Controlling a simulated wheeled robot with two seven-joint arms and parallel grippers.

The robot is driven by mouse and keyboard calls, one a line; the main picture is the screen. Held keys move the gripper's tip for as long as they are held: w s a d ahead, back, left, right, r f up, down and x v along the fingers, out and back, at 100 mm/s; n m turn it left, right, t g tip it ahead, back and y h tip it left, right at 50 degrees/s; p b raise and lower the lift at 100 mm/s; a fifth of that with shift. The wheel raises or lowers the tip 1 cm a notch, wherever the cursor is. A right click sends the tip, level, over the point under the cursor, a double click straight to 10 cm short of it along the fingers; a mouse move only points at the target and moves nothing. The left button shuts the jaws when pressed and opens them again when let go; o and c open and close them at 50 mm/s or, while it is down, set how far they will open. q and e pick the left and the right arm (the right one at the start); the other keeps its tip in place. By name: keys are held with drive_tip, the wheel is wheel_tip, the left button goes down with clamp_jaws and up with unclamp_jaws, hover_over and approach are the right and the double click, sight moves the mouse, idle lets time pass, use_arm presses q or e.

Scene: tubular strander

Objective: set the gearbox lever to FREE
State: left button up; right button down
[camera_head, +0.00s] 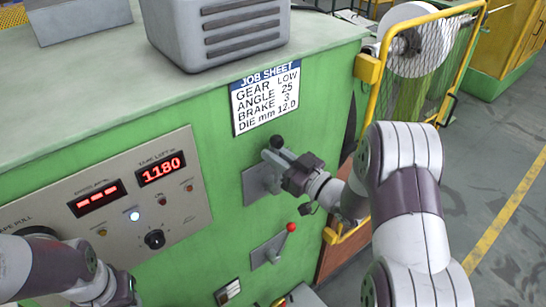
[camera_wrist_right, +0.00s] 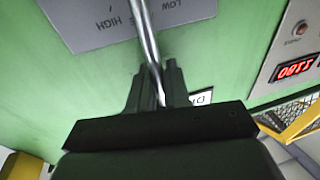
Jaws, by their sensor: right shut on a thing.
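The gearbox lever is a metal rod with a black knob (camera_head: 277,142), on a grey plate (camera_head: 254,187) on the green cabinet front. In the right wrist view the bare rod (camera_wrist_right: 147,38) crosses in front of the plate (camera_wrist_right: 100,22), where HIGH and LOW are legible and another word is mostly covered. My right gripper (camera_head: 283,165) is shut on the rod; its fingers (camera_wrist_right: 160,88) close around it below the plate in that view. Which marked position the lever stands at, I cannot tell. The dark end of my left arm (camera_head: 124,290) is at the lower left, its fingers not visible.
A red-knobbed lever (camera_head: 291,228) sits on a plate below. A control panel (camera_head: 190,215) with red displays is left. A job sheet (camera_head: 265,98) hangs above, reading GEAR LOW. A yellow mesh guard (camera_head: 440,60) stands right; grey floor (camera_head: 490,190) beside it looks clear.

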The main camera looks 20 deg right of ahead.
drive_tip(key=shift+r, duration=0.2)
drive_tip(key=c, duration=1.2)
unclamp_jaws()
drive_tip(key=shift+s, duration=0.1)
drive_tip(key=shift+s+d+f, duration=0.15)
drive_tip(key=b+v, duration=0.5)
drive_tip(key=v, duration=0.7)
drive_tip(key=shift+s+d, duration=0.1)
drive_tip(key=shift+d, duration=0.05)
